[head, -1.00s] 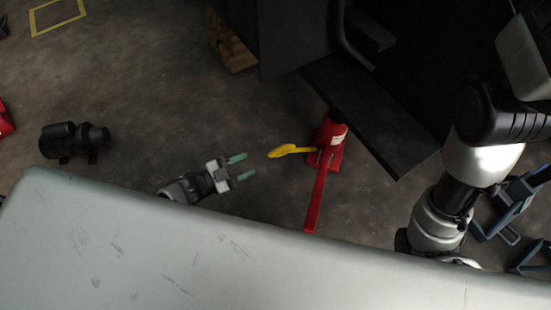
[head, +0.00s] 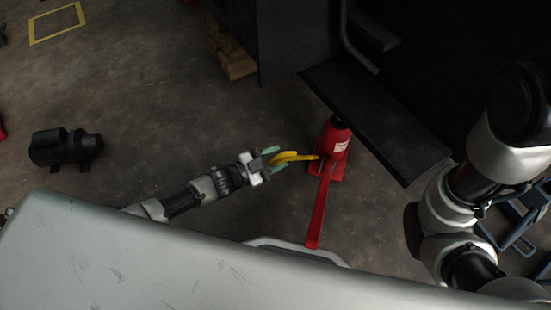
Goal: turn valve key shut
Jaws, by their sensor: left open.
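The yellow valve key (head: 291,157) sticks out to the left from the base of a red bottle jack (head: 333,141). The jack's long red handle (head: 318,207) points down the picture. My left gripper (head: 274,156) is at the left end of the key, its green fingertips on either side of it. The jaws are open, and I cannot tell whether a finger touches the key. My right arm (head: 455,215) shows at the right, but its gripper is not in view.
A dark step plate (head: 380,120) of the forklift overhangs the jack at the right. A black motor-like part (head: 66,147) lies on the floor at the left. A wooden block (head: 238,66) is at the back. Blue frames (head: 510,235) stand at the lower right.

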